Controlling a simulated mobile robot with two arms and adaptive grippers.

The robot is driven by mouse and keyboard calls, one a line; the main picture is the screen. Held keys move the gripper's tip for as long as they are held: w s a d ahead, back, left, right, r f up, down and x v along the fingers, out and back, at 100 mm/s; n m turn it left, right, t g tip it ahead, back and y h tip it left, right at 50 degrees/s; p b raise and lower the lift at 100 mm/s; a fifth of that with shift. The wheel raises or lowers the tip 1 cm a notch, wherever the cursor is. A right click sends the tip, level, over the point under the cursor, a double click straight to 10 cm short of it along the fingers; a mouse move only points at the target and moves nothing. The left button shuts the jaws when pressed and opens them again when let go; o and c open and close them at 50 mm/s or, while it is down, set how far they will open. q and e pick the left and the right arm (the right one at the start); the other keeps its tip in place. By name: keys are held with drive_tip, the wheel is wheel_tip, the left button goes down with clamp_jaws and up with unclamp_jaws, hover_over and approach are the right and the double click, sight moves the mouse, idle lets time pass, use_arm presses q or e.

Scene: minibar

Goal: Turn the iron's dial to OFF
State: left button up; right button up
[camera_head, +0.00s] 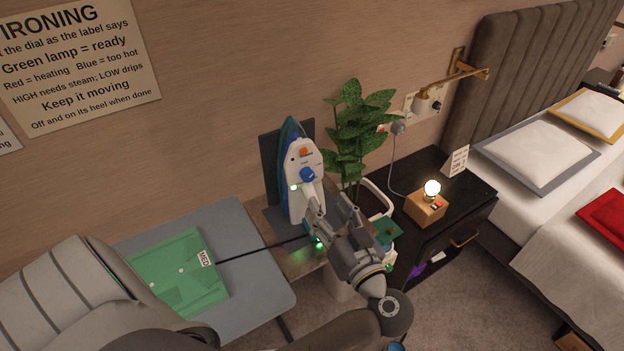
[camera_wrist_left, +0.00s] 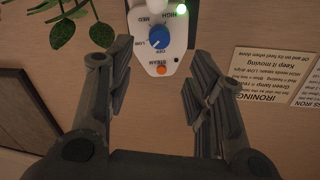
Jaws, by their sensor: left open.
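The iron (camera_head: 304,201) stands upright on its heel at the end of the ironing board. Its blue dial (camera_head: 307,174) sits on the white face below an orange button, with a green lamp lit beside it. In the left wrist view the blue dial (camera_wrist_left: 161,40) shows with HIGH, MED, LOW and OFF labels around it; I cannot tell its exact setting. My left gripper (camera_head: 330,204) is open in front of the iron. In the left wrist view its fingers (camera_wrist_left: 161,75) are spread, with the dial ahead between them and apart from both. My right gripper is not in view.
A green folded cloth (camera_head: 178,272) with a MED label lies on the grey ironing board (camera_head: 240,224). A leafy plant (camera_head: 352,128) stands close right of the iron. A dark nightstand (camera_head: 470,200) holds a lit lamp (camera_head: 432,189). The wall carries an ironing sign (camera_head: 75,70).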

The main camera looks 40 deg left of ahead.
sight(310, 178)
use_arm(q)
drive_tip(key=p+x, duration=0.2)
drive_tip(key=x, duration=0.7)
drive_tip(key=shift+w, duration=0.1)
drive_tip(key=shift+c, duration=0.4)
drive_tip(key=c, duration=1)
